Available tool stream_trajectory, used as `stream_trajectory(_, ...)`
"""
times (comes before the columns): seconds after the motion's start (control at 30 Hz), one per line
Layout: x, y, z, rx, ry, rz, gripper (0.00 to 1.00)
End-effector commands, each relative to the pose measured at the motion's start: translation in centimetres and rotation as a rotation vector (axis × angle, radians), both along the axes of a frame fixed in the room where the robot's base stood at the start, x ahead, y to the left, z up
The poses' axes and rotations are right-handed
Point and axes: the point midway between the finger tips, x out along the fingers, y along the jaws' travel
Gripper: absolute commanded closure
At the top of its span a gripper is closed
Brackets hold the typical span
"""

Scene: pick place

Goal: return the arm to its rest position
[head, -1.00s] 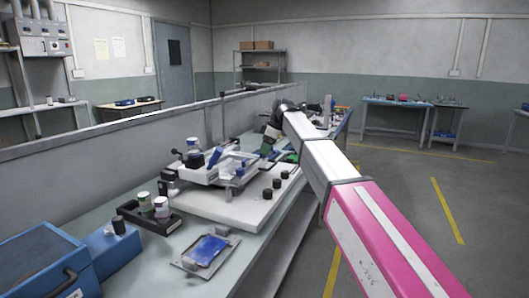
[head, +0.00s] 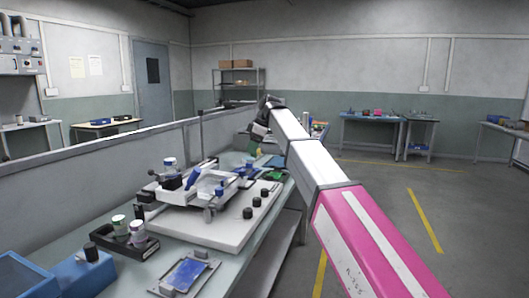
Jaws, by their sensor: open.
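My arm reaches away from me over the right side of the workbench (head: 228,262), with a pink section near me and white sections beyond. My gripper (head: 254,150) is at its far end, small and dark, pointing down above the far part of the bench. I see nothing held in it. Its fingers are too small to make out clearly, and the arm partly hides the bench behind it.
On the bench are a white fixture board (head: 225,230), a black holder with jars (head: 125,243), a blue-topped plate (head: 185,274) and a blue box (head: 85,272). A low partition (head: 60,190) runs along the left. The floor (head: 400,220) on the right is clear.

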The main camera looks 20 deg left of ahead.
Motion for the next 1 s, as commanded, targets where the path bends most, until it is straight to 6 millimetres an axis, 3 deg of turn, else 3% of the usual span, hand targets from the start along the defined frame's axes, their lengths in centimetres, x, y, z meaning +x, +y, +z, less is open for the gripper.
stream_trajectory(0.13, 0.1, -0.5, -0.8, -0.004, 0.004, -0.017, 0.44)
stream_trajectory(0.27, 0.6, -3.2, -4.3, -0.026, 0.027, -0.106, 0.44)
stream_trajectory(0.47, 1.6, -10.9, -13.4, -0.083, 0.082, -0.366, 0.44)
stream_trajectory(0.67, 1.2, -18.9, -22.1, -0.139, 0.133, -0.635, 0.44)
stream_trajectory(1.0, -3.2, -32.2, -34.6, -0.227, 0.205, -1.075, 0.44)
